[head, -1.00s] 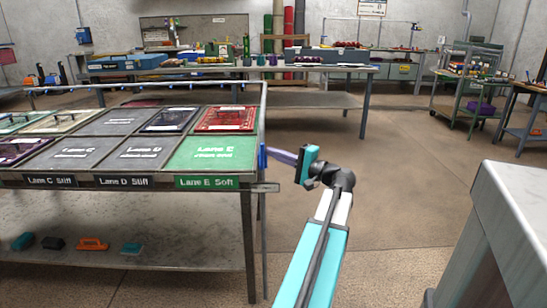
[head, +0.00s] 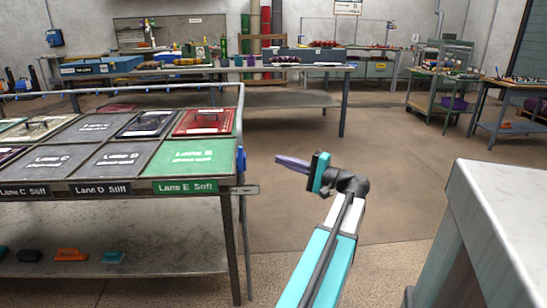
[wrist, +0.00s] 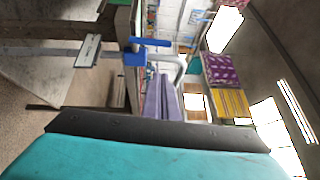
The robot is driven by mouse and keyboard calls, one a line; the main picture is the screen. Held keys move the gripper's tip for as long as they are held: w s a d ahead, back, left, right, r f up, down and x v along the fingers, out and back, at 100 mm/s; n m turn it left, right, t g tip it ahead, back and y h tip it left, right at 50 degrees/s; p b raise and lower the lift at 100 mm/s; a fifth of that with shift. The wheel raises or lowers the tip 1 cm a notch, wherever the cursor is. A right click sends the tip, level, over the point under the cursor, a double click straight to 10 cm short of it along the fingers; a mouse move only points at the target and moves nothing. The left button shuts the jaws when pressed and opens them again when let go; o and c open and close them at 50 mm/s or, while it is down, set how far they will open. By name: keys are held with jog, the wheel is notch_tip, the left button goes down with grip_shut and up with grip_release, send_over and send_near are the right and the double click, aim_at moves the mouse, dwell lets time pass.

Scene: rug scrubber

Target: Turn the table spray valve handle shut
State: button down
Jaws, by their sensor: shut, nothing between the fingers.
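The blue spray valve handle (head: 240,160) is on the right edge of the lane table, beside the green Lane E Soft panel. It looks upright in the head view. In the wrist view the blue handle (wrist: 150,43) shows up and left of my fingers, with a small tag plate beside it. My gripper (head: 278,159) has purple fingers, shut and empty, pointing left towards the table edge. A gap of floor shows between the fingertips and the handle. In the wrist view the purple fingers (wrist: 160,88) lie together, apart from the handle.
The lane table (head: 130,187) fills the left, with brushes on its lower shelf. A grey-topped bench (head: 500,200) stands close on the right. Open floor (head: 400,160) lies between them. A long workbench (head: 310,75) stands further back.

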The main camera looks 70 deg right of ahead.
jog(key=shift+v, duration=1.15)
